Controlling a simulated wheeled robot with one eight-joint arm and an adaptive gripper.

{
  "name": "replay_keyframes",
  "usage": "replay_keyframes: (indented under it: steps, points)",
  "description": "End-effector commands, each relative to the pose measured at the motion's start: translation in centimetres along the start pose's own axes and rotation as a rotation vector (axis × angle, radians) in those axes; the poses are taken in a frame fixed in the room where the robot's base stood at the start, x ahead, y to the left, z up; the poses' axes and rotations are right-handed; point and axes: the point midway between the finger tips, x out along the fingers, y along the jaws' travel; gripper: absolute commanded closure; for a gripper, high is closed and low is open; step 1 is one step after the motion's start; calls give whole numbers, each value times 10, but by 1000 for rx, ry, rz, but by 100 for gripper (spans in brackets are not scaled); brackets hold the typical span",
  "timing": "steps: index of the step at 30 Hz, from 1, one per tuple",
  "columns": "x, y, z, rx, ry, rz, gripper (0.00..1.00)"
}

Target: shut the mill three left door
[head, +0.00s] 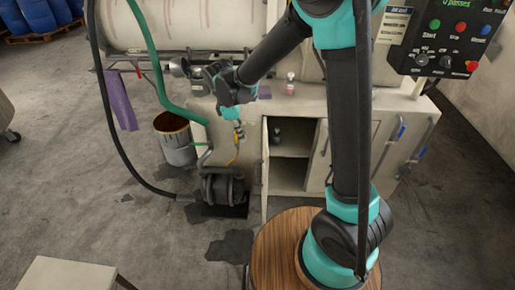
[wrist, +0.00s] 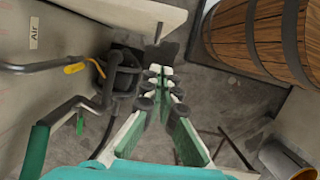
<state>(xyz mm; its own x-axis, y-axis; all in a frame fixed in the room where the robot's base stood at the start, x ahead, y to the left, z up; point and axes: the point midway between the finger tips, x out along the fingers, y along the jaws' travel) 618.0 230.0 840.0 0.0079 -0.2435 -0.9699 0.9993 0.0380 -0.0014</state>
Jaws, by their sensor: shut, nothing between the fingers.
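The mill's left door (head: 265,170) is a pale panel standing open, seen almost edge-on in the head view. The cabinet opening (head: 292,137) beside it shows a shelf and a small dark item. My gripper (head: 239,132) is small in the head view, hanging left of the open door and in front of the mill's face. In the wrist view my gripper (wrist: 160,78) has its fingers together with nothing between them. A pale panel at the top of that view (wrist: 135,14) looks like the open door, apart from the fingertips.
A dark pump (head: 222,187) with hoses sits on the floor below my gripper. A bucket (head: 175,138) stands further left. A small bottle (head: 290,83) is on the cabinet top. Blue-handled bars (head: 398,135) are at the right. Wet patches mark the floor.

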Motion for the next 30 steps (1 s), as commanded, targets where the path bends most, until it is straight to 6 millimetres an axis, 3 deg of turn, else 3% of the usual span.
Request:
replay_keyframes:
  steps: [17, 22, 30]
  points:
    - [99, 0, 1, 5, 1, 0, 100]
    - [102, 0, 27, 6, 1, 0, 100]
    - [105, 0, 40, 4, 1, 1, 100]
